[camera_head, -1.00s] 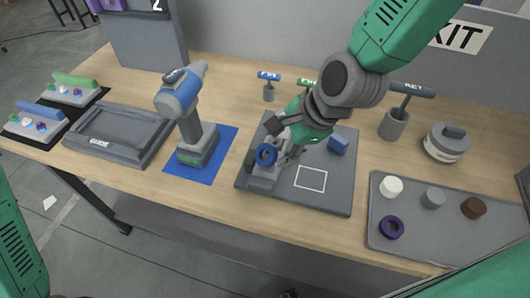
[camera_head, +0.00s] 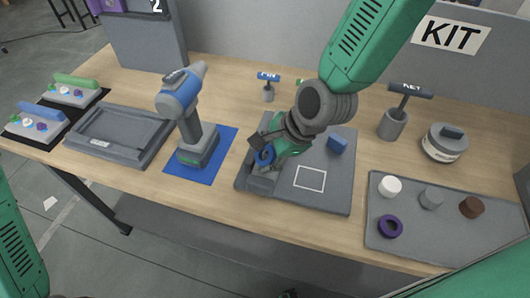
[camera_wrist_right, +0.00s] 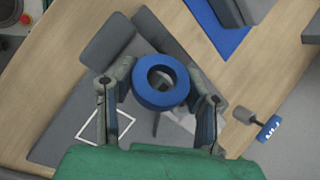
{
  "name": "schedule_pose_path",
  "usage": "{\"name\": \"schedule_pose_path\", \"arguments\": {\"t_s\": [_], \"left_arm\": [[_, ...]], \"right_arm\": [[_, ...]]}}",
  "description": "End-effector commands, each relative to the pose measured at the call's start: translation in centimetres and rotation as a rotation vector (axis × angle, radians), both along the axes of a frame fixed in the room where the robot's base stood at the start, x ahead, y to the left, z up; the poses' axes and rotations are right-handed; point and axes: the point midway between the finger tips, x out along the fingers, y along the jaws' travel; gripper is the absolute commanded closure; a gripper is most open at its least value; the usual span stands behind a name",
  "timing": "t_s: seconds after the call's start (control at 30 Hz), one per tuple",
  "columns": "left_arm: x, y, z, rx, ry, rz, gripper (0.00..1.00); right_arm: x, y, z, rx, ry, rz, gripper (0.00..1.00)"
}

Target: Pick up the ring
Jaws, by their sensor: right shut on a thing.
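A blue ring (camera_head: 264,156) is at the left part of a grey board (camera_head: 338,190), by a grey raised block (camera_head: 264,183). In the right wrist view the ring (camera_wrist_right: 160,82) is between the two fingers of my right gripper (camera_wrist_right: 160,78), its hole open to the camera. My right gripper (camera_head: 268,152) is shut on the ring and partly covers it in the head view. I cannot tell whether the ring is clear of the board. A purple ring (camera_head: 389,226) lies on the grey tray (camera_head: 410,248) at right. My left gripper is out of view.
A drill (camera_head: 190,115) stands on a blue mat (camera_head: 222,152) left of the board. A blue block (camera_head: 337,144) sits on the board. Hammer-like tools, one in a grey holder (camera_head: 394,123), and a round container (camera_head: 445,143) stand behind. An empty frame (camera_head: 112,133) is farther left.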

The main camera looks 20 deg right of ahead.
Motion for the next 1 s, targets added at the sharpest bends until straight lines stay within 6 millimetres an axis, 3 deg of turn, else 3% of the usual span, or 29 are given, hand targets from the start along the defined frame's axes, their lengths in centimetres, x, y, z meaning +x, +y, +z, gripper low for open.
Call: {"name": "schedule_pose_path", "arguments": {"t_s": [0.27,0.7,1.0], "left_arm": [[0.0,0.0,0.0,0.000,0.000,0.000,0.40],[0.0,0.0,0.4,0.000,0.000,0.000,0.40],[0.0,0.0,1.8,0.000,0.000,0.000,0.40]], "right_arm": [[0.2,-0.1,1.2,-0.001,-0.005,-0.002,0.94],[0.1,0.0,8.2,0.001,-0.005,-0.001,0.94],[0.1,0.0,11.3,0.001,-0.001,0.000,0.94]]}}
